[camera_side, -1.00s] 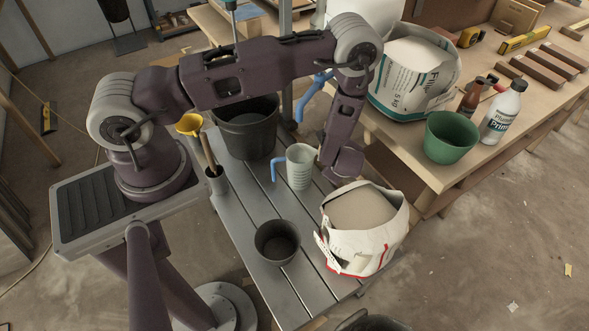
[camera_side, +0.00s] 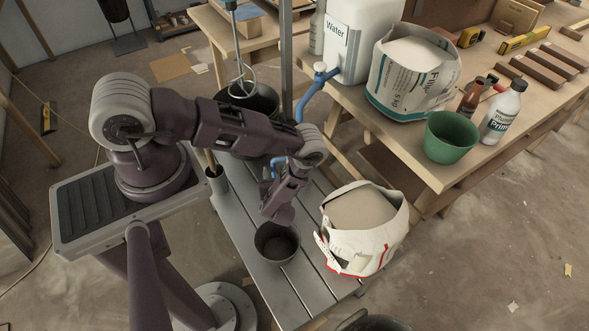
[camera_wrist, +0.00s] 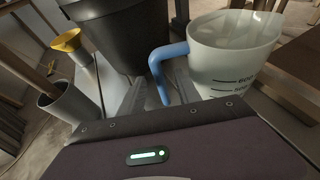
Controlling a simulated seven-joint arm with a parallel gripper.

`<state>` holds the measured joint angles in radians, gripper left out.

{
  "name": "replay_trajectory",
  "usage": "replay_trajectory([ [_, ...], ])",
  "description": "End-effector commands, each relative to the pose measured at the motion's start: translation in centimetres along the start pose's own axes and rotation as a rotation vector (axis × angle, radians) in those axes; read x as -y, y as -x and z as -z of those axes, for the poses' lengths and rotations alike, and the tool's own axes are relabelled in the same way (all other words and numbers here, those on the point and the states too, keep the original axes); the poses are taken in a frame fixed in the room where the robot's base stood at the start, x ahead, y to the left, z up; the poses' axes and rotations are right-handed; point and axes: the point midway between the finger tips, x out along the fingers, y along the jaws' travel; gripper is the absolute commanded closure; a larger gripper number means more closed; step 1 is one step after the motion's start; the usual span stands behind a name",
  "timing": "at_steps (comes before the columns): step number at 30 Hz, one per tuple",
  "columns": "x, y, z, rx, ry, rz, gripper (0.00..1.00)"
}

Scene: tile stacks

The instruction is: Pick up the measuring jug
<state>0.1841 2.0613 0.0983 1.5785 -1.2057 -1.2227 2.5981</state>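The measuring jug (camera_wrist: 222,62) is a translucent cup with dark graduation marks and a blue handle (camera_wrist: 157,70). It stands upright at the right of the wrist view. In the side view my arm hides most of it; part of its blue handle (camera_side: 277,163) shows. My gripper (camera_wrist: 160,88) is open in the wrist view, its two grey fingers apart, with the handle appearing between them. I cannot tell whether either finger touches it. In the side view the fingers are hidden behind my wrist.
A small dark pot (camera_side: 277,243) and an open white bag (camera_side: 345,245) stand near the slatted bench's front.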

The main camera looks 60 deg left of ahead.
Motion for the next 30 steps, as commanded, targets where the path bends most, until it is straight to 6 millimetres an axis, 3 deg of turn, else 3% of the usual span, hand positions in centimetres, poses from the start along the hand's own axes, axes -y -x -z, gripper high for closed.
replay_trajectory([
  [3,0.01,0.03,0.00,0.000,0.000,0.000,0.64],
  [9,0.01,0.06,0.00,0.000,0.000,0.000,1.00],
  [30,0.03,0.07,-0.02,0.000,0.001,0.000,1.00],
])
